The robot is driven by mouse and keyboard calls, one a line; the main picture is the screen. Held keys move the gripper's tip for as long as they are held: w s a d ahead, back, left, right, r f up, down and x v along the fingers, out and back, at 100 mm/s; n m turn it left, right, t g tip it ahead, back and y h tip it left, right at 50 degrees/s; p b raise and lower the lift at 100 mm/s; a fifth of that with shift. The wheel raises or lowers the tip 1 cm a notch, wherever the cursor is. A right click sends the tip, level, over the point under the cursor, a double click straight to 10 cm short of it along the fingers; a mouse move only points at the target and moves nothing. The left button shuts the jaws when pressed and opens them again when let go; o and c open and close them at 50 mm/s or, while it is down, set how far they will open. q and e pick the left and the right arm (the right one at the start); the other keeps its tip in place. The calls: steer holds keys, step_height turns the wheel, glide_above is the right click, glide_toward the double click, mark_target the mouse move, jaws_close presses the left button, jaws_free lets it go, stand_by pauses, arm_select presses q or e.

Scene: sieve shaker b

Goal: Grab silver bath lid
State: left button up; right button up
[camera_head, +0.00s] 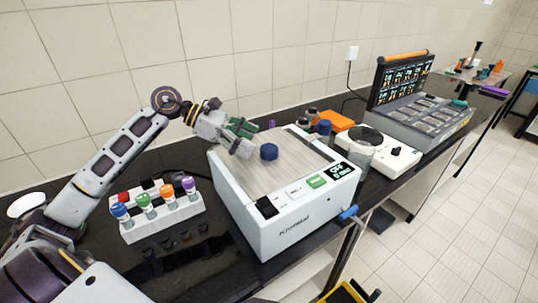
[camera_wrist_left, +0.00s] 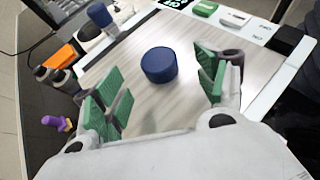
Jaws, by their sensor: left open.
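The silver bath lid (camera_head: 240,175) lies flat on top of the white bath (camera_head: 285,228) and has a round dark blue knob (camera_head: 268,152). In the left wrist view the lid (camera_wrist_left: 175,105) fills the middle, with the blue knob (camera_wrist_left: 159,65) standing up from it. My left gripper (camera_head: 246,138) is open over the lid, just left of and behind the knob. In the left wrist view its green-padded fingers (camera_wrist_left: 157,92) are spread wide, and the knob shows between and beyond their tips, not visibly touched. My right gripper is not in view.
A rack (camera_head: 163,215) of tubes with coloured caps stands left of the bath. A white stirrer (camera_head: 378,148), an orange object (camera_head: 336,120) and a dark-screened device (camera_head: 415,115) are to the right. The tiled wall runs behind the black bench (camera_head: 185,262).

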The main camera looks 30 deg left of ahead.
mark_target(268, 147)
arm_select(q)
steer(key=shift+d, duration=0.1)
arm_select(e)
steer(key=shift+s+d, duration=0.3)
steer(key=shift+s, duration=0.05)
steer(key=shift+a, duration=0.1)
arm_select(q)
steer(key=shift+w+d, duration=0.15)
steer(key=shift+w, duration=0.05)
steer(key=shift+w+d+f+p, duration=0.25)
steer(key=shift+d+p, duration=0.1)
steer(key=shift+d, duration=0.1)
steer(key=shift+w+d+f, duration=0.25)
steer(key=shift+w+d, duration=0.05)
steer(key=shift+d, duration=0.2)
steer(key=shift+p+x, duration=0.5)
steer(key=shift+x, duration=0.65)
steer(key=shift+f, duration=0.1)
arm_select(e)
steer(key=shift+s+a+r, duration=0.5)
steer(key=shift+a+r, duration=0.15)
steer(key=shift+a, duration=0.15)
